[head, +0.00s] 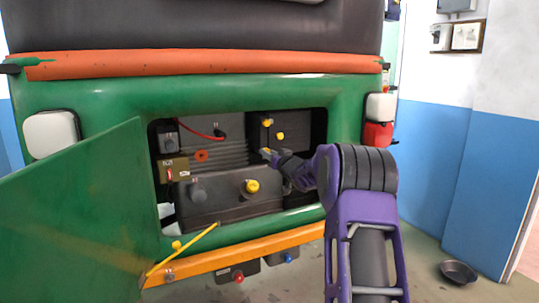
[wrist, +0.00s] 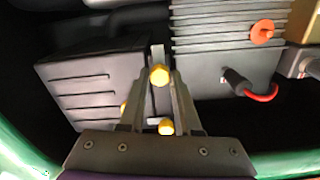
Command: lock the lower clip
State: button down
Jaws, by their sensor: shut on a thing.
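My gripper (head: 274,156) reaches into the open bay at the back of the green vehicle. In the wrist view my gripper (wrist: 160,88) has its fingers closed around a narrow dark clip, with a yellow knob (wrist: 159,75) showing between the fingertips. This appears to be the lower clip; its yellow end (head: 265,151) also shows at the fingertips in the head view. Two more yellow knobs (head: 267,122) (head: 280,136) sit above it. The fingers hide much of the clip, so I cannot tell whether it is latched.
A dark slotted box (wrist: 85,85) lies beside the fingers. A ribbed grey unit (wrist: 230,45) has an orange-red cap (wrist: 262,32) and a red cable (wrist: 262,95). A large yellow cap (head: 251,186) sits lower in the bay. The green door (head: 80,215) hangs open at left.

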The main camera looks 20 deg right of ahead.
jog(key=shift+n, duration=0.3)
jog(key=shift+n+b, duration=2.65)
jog(key=shift+n, duration=5.95)
jog(key=c, duration=0.6)
grip_release()
jog(key=shift+s, duration=0.1)
